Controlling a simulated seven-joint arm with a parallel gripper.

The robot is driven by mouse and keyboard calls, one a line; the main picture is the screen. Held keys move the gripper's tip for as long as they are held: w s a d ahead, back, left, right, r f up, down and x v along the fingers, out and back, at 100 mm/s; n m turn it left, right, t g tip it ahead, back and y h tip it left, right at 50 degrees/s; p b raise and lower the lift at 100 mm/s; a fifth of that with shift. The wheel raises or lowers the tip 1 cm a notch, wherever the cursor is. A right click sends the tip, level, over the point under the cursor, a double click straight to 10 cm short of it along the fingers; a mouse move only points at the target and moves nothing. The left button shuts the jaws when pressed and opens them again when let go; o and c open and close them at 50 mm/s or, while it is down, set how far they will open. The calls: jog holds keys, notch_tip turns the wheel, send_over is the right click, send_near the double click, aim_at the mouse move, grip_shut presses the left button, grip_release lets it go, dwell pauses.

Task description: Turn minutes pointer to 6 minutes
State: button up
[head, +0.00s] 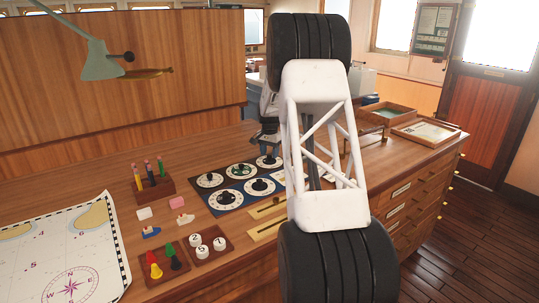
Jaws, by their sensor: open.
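A dial panel (248,204) lies on the wooden desk left of my arm. It carries several round white dials with dark knobs, among them a front-left dial (230,198), a front-right dial (261,188), a back-left dial (209,181) and a back-right dial (269,162). The labels are too small to tell which holds the minutes pointer or where it points. My gripper (266,139) is open, small and dark, at the far side of the panel, above or near the back-right dial. Whether it touches a knob is unclear. My arm hides the panel's right side.
A pen holder (154,188), coloured erasers and small boats stand left of the panel. In front are trays of coloured pawns (166,262) and number discs (208,247). A chart (62,262) covers the left. A slider strip (267,230) and wooden trays (427,132) flank my arm.

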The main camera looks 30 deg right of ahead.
jog(key=shift+f, duration=0.45)
jog(key=c, duration=0.9)
jog(key=shift+c, duration=0.2)
jog(key=shift+n, duration=0.3)
jog(key=n, duration=0.3)
jog(key=shift+n, duration=2.1)
